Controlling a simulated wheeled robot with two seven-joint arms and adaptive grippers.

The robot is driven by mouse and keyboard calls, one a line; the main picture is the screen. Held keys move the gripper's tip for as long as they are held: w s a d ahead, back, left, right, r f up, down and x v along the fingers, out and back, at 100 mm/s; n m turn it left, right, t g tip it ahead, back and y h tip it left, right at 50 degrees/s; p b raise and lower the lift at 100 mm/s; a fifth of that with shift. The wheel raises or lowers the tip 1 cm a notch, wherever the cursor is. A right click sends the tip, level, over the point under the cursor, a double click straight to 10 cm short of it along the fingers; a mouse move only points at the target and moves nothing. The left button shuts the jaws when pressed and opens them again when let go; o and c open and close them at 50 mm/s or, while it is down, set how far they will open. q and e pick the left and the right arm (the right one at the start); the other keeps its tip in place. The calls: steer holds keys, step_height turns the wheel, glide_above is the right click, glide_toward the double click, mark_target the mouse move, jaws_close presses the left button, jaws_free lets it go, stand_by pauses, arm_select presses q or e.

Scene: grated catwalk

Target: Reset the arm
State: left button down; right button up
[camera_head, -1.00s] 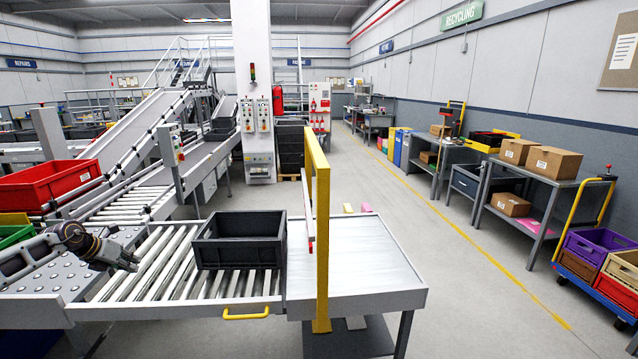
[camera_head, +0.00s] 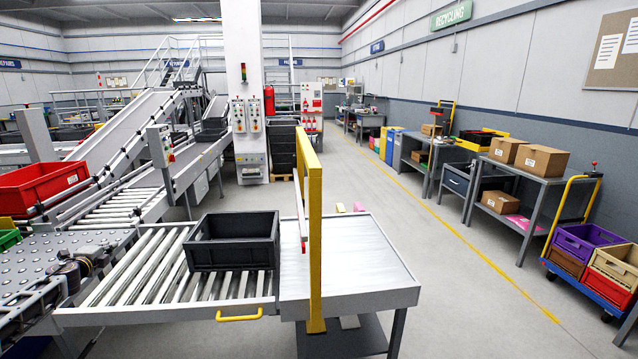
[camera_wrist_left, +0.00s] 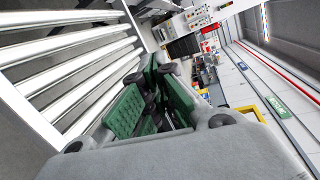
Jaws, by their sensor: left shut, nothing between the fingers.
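My left gripper (camera_head: 88,262) is at the lower left of the head view, small and partly blurred against the ball-transfer table and the rollers. It holds nothing. In the left wrist view its green-padded fingers (camera_wrist_left: 152,100) are closed together, with rollers to their left. My right gripper is in neither view.
A dark grey crate (camera_head: 232,256) sits on the roller conveyor (camera_head: 130,284), right of my left gripper. A yellow post (camera_head: 314,240) rises beside the metal table (camera_head: 362,262). A red bin (camera_head: 38,187) stands at the left. The aisle floor (camera_head: 440,260) at right is clear.

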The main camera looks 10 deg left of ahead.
arm_select(q)
steer(key=s+d+f+n+g, duration=0.2)
steer(key=f+n, duration=0.1)
steer(key=f, duration=0.6)
steer(key=s+d+f+n+g, duration=0.1)
steer(key=s+d+f+n, duration=0.15)
steer(key=f, duration=0.75)
steer(key=s+d+f+n+g, duration=0.1)
steer(key=s+f+n+g, duration=0.15)
steer(key=f, duration=0.65)
steer(key=s+d+f+n+g+h, duration=0.1)
steer(key=s+d+f, duration=0.6)
steer(key=f, duration=0.4)
steer(key=s+d+f+n+g+h, duration=0.15)
steer(key=s+d+f, duration=0.35)
steer(key=d+f, duration=0.5)
steer(key=s+d+f+n+g+h, duration=0.1)
steer(key=s+d+f+g, duration=0.1)
steer(key=s+d+f, duration=0.85)
steer(key=s+d+f+n+g+h, duration=0.1)
steer(key=s+d+f+h, duration=0.1)
steer(key=s+d+f, duration=0.75)
steer(key=s+d+f+g, duration=0.1)
steer(key=s+d+g, duration=0.1)
steer(key=s+d, duration=1.4)
steer(key=shift+s+d+f+h, duration=0.15)
steer(key=shift+s+h, duration=0.3)
steer(key=shift+s, duration=1.35)
